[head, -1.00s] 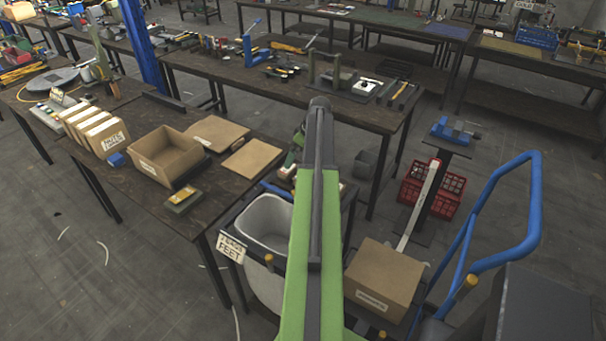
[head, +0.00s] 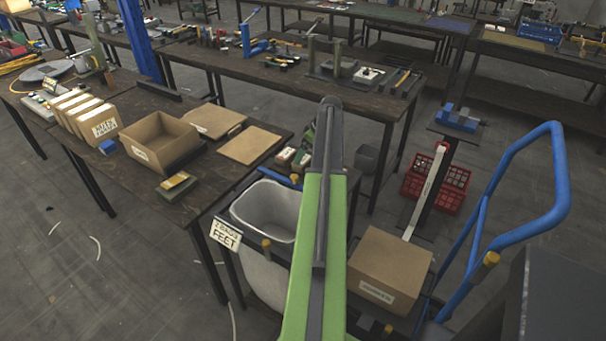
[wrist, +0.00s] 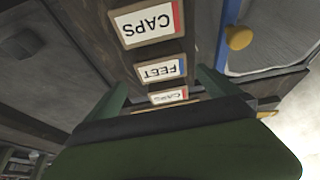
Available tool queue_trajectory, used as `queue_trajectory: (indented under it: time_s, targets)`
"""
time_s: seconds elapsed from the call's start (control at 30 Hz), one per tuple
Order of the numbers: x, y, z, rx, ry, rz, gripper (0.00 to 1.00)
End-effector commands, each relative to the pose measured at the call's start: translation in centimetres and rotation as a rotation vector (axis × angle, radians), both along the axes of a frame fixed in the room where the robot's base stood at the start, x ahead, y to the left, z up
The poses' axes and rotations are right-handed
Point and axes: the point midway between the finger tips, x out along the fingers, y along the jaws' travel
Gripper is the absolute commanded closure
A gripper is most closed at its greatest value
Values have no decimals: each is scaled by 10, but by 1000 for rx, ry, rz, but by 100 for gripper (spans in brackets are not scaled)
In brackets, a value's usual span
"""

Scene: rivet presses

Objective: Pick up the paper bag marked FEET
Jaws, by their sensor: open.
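In the wrist view a small tan item with a FEET label and blue edge stripe (wrist: 161,71) lies ahead, between two CAPS-labelled ones with red stripes: a larger one (wrist: 150,22) and a partly hidden one (wrist: 169,96). The labels appear upside down. My gripper (wrist: 161,82) is open, its dark green fingers to either side of the FEET item's lower end in the picture; I cannot tell how far away it is. In the head view my arm hides the gripper. Small labelled packs (head: 287,155) show beside the arm; their words are too small to read.
A card reading FEET (head: 226,234) hangs at the front of a cart with a grey bin (head: 247,207) and a closed carton (head: 390,266). A blue rail and yellow knob (wrist: 239,38) are close right of my gripper. An open carton (head: 148,155) stands on the left table.

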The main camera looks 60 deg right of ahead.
Motion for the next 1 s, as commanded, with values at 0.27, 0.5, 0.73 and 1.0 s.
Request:
queue_trajectory:
  time_s: [0.27,0.5,0.73,1.0]
  targets:
    - [4,1,-13,0,0,0,0]
    - [15,4,-53,1,0,0,0]
    - [19,4,-53,1,0,0,0]
    - [19,4,-53,1,0,0,28]
